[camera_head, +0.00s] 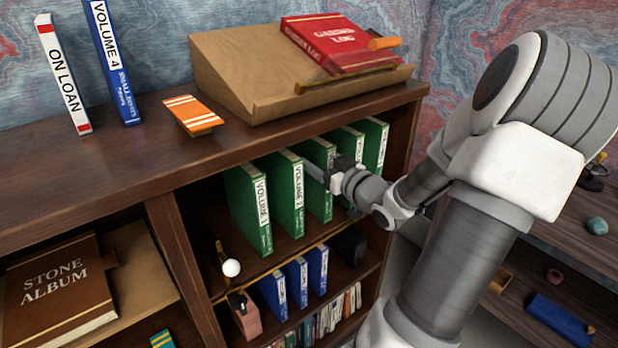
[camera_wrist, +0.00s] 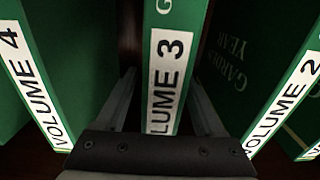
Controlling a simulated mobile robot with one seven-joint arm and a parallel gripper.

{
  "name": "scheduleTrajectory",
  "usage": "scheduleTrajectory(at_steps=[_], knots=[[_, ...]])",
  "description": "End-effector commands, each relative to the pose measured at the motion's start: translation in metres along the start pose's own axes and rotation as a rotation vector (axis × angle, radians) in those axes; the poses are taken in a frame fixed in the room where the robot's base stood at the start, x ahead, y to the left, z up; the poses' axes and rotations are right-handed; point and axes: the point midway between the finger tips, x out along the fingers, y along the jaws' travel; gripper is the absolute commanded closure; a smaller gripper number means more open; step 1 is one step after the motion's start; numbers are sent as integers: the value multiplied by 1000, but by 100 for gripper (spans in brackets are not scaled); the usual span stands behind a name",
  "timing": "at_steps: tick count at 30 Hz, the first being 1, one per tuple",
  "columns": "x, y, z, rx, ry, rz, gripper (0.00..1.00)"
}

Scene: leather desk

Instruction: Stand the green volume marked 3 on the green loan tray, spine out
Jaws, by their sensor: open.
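The green volume marked 3 stands upright in the upper shelf bay, third in a row of green books, in the head view (camera_head: 321,208). Its spine with the white VOLUME 3 label (camera_wrist: 168,65) faces the wrist camera. My gripper (camera_head: 318,172) is at this spine. In the wrist view my gripper (camera_wrist: 163,95) is open, one finger on each side of volume 3, with dark gaps showing beside the book. Volume 4 (camera_wrist: 22,62) stands to its left and volume 2 (camera_wrist: 300,95) to its right there. I cannot make out a green loan tray in either view.
Volume 1 (camera_head: 246,205) and volume 2 (camera_head: 288,190) stand left of volume 3 in the head view. A red book (camera_head: 325,42) lies on a sloped stand (camera_head: 230,65) on top. My arm covers the right side.

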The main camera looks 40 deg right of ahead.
Motion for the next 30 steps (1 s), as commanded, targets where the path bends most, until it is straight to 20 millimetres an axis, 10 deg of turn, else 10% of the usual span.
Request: scheduleTrajectory(at_steps=[12,23,30], knots=[[18,0,0,1,-1,1,32],[17,0,1,0,-1,1,97],[17,0,1,0,-1,1,100]])
